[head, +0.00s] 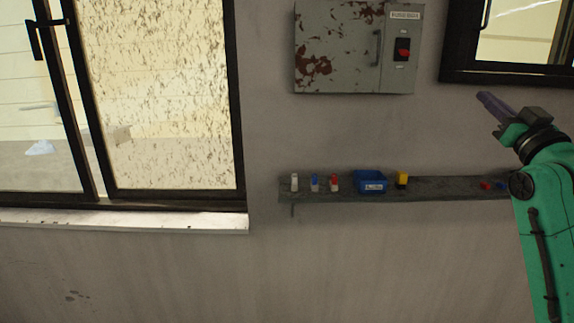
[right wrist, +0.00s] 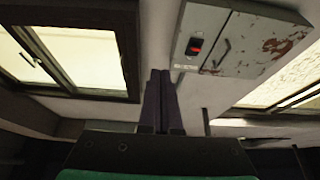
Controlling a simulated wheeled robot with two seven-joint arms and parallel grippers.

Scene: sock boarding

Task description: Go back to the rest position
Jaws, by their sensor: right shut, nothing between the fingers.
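My right gripper (head: 492,104) is raised at the right of the head view, in front of the wall below the right window. Its purple fingers point up and to the left. In the right wrist view the two fingers (right wrist: 160,100) lie side by side, touching, with nothing between them. My right arm is green and comes in from the right edge. My left gripper is in neither view.
A shelf (head: 440,188) on the wall holds small bottles, a blue bin (head: 370,182) and a yellow item (head: 402,179). A rusty grey electrical box (head: 340,50) hangs above. Windows (head: 160,100) flank it. The wall below is bare.

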